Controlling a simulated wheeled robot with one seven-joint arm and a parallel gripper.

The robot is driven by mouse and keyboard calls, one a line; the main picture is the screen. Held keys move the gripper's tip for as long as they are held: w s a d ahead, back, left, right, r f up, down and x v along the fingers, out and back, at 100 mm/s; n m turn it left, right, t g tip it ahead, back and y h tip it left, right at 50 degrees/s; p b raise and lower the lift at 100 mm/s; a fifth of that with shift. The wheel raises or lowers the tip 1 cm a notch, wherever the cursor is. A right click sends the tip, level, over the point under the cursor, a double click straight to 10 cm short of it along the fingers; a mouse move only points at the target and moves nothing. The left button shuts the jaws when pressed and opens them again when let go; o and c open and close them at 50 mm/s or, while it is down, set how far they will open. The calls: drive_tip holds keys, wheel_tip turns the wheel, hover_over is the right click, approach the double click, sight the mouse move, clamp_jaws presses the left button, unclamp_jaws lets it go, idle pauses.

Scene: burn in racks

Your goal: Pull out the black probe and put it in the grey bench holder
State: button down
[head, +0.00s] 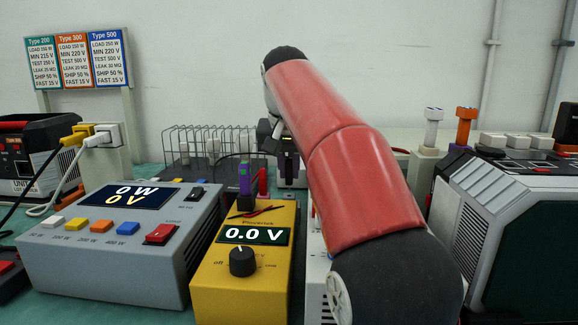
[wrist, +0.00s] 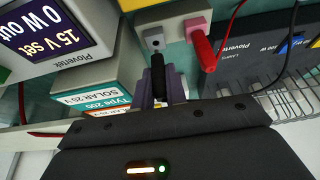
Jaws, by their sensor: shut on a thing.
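In the wrist view the black probe (wrist: 158,74) stands between the two purple-grey fingers of my gripper (wrist: 161,92), which is shut on it. The grey bench holder (wrist: 154,33), a block with a dark round hole, is just beyond the probe's far end. I cannot tell whether the probe's tip is inside the holder or only in front of it. In the head view my red arm crosses the middle, and the probe in my grip cannot be made out there.
A pink holder (wrist: 198,27) with a red probe (wrist: 204,52) stands beside the grey one. A yellow meter (head: 243,268) reads 0.0 V, left of my arm. A grey load box (head: 120,245) is further left. A wire rack (head: 207,148) stands behind.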

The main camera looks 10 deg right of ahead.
drive_tip(key=shift+f+b, duration=0.8)
drive_tip(key=shift+f, duration=0.45)
drive_tip(key=c, duration=1.3)
unclamp_jaws()
drive_tip(key=shift+c, duration=0.2)
drive_tip(key=shift+r, duration=0.1)
